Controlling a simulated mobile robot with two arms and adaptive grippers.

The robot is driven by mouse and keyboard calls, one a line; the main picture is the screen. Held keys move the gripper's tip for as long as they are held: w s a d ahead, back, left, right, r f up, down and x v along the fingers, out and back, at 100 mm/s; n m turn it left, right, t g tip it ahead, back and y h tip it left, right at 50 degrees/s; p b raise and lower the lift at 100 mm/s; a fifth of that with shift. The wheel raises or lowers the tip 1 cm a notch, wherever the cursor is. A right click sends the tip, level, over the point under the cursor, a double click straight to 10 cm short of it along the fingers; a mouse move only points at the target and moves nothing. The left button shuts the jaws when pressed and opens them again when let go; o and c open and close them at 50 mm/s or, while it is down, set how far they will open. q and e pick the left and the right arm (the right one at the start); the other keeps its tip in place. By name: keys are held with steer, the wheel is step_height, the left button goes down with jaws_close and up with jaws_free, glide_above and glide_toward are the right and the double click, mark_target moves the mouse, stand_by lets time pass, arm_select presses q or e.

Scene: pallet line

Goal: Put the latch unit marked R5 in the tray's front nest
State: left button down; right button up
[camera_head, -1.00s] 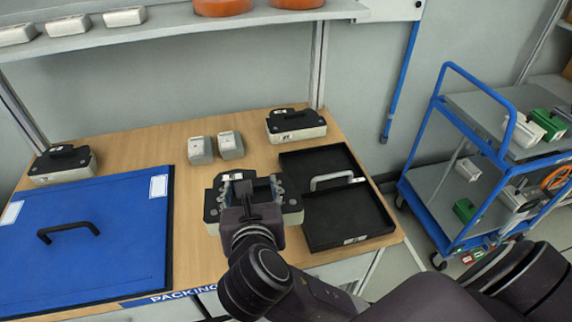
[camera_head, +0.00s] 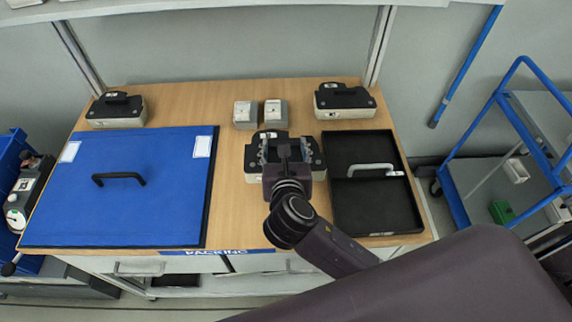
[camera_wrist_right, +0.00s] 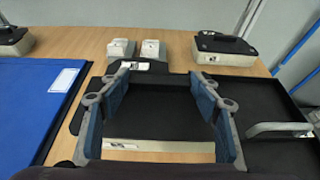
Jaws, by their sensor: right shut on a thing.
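My right gripper (camera_head: 284,150) is shut on a latch unit (camera_head: 315,163) with a black top and pale base, just left of the tray. In the right wrist view its black top (camera_wrist_right: 155,110) lies between the two blue-padded fingers. I cannot tell whether it is clear of the table. Two similar units stand at the back, one left (camera_head: 117,110) and one right (camera_head: 343,101). I cannot read R5 on any label. The black tray (camera_head: 424,214) has a front and a back nest, both empty, and a grey handle (camera_head: 371,168) between them. My left gripper is out of view.
A blue lid or panel with a black handle (camera_head: 145,205) covers the left of the wooden table (camera_head: 225,190). Two small grey blocks (camera_head: 246,115) (camera_head: 276,113) stand behind the held unit. A shelf overhangs the back. A blue trolley (camera_head: 455,195) stands beyond the right edge.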

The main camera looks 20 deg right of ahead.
step_height(320, 180, down, 8)
steer(key=shift+r, duration=0.2)
stand_by(0.3)
steer(key=o, duration=1.4)
steer(key=shift+f, duration=0.15)
